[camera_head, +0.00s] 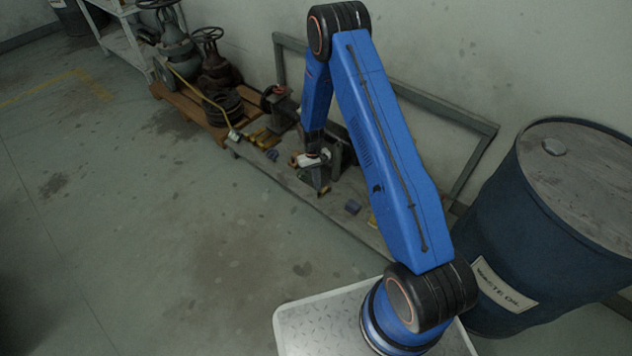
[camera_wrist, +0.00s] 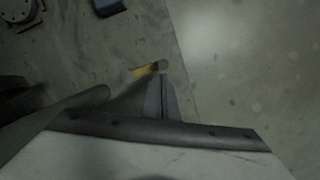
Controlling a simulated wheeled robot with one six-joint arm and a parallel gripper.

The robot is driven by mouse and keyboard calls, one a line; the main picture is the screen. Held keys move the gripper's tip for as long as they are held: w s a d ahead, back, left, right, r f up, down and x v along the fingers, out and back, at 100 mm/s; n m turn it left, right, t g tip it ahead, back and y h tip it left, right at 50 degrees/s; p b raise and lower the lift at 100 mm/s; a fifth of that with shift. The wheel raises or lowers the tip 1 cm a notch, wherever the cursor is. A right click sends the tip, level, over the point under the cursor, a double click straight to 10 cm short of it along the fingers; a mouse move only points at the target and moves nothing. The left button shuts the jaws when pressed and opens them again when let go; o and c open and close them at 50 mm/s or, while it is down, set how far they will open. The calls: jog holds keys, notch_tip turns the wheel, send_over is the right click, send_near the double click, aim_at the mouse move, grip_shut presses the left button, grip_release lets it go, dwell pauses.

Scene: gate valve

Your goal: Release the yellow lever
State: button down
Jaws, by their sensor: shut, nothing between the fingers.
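A short yellow bar (camera_wrist: 144,71), which looks like the yellow lever, shows in the wrist view just beyond my fingertips. A round grey-brown end sits at its right. My gripper (camera_wrist: 162,78) is shut and its fingers hold nothing. Its tips are very close to the bar; I cannot tell if they touch it. In the head view my gripper (camera_head: 322,191) points down over the front part of a low grey bench. The lever is too small or hidden to make out there.
Large valves (camera_head: 215,70) stand on a wooden pallet at the back left. A blue waste-oil drum (camera_head: 500,235) is at right. The floor (camera_head: 150,240) at left is clear.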

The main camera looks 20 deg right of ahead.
jog(key=shift+s+n, duration=0.25)
jog(key=shift+n, duration=0.25)
jog(key=shift+s+d+n+h, duration=0.25)
jog(key=shift+s+n, duration=0.3)
jog(key=shift+n, duration=0.65)
jog(key=s+n, duration=0.1)
jog(key=n, duration=0.1)
jog(key=s+d+n+h, duration=0.1)
jog(key=n, duration=0.1)
jog(key=shift+d+t, duration=0.1)
jog(key=shift+t, duration=0.3)
jog(key=n, duration=0.2)
jog(key=d+n, duration=0.1)
jog(key=n, duration=0.1)
jog(key=s+d+n+t, duration=0.1)
jog(key=shift+s+d+n+h, duration=0.1)
jog(key=shift+n+h, duration=0.25)
jog(key=shift+n, duration=0.05)
jog(key=shift+d, duration=0.2)
jog(key=shift+s+d, duration=0.1)
jog(key=shift+d, duration=0.05)
